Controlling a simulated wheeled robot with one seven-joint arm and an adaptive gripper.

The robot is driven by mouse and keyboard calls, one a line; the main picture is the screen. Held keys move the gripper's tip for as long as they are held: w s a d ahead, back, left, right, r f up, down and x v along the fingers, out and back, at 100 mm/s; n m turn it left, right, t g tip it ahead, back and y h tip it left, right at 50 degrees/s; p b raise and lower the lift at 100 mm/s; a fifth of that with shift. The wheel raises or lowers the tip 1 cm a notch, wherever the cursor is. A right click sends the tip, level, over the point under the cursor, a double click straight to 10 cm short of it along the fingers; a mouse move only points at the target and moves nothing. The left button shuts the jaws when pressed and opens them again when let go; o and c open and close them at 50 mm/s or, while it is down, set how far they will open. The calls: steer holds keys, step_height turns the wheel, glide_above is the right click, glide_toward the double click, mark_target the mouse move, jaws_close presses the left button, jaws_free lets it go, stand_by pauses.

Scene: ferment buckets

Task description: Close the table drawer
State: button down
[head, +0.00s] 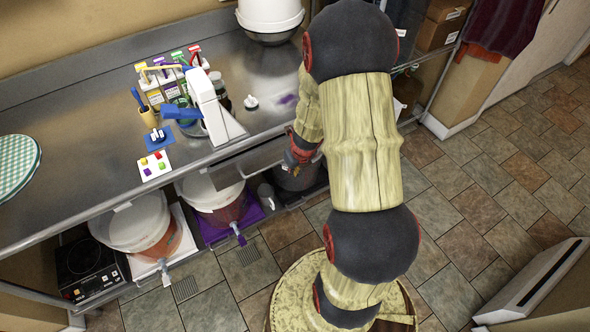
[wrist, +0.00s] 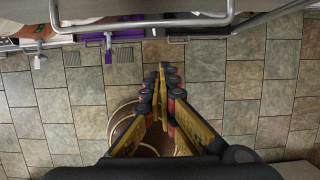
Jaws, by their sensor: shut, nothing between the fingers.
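The metal table drawer (head: 247,164) sticks out a little from under the front edge of the steel table (head: 100,210). In the wrist view, a metal bar at the drawer's front (wrist: 140,22) crosses the top. My gripper (head: 302,152) is at the right end of the drawer in the head view, partly hidden by my arm. In the wrist view my gripper (wrist: 163,68) is shut and empty, its fingertips pointing toward the bar with floor showing between them. I cannot tell whether it touches the drawer in the head view.
Several buckets, one white and red (head: 140,226), stand on a low shelf under the table. Bottles (head: 172,85), a white stand (head: 214,112) and a card with coloured pieces (head: 154,166) are on top.

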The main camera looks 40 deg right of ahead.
steer(key=shift+w+d+f, duration=0.15)
steer(key=shift+w+f, duration=0.2)
steer(key=shift+w, duration=0.35)
steer(key=shift+w+d+f, duration=0.15)
steer(key=shift+w+f, duration=0.25)
steer(key=shift+w, duration=0.35)
steer(key=shift+w+d+f, duration=0.15)
steer(key=shift+w+f, duration=0.2)
steer(key=shift+w, duration=0.35)
steer(key=w+p, duration=0.2)
steer(key=p, duration=0.1)
steer(key=w+d+p, duration=0.1)
steer(key=shift+w+r+p, duration=0.25)
steer(key=shift+w+p, duration=0.05)
steer(key=shift+w, duration=0.05)
steer(key=shift+w+d+f+p, duration=0.1)
steer(key=shift+w+f+p, duration=0.15)
steer(key=shift+w+p, duration=0.3)
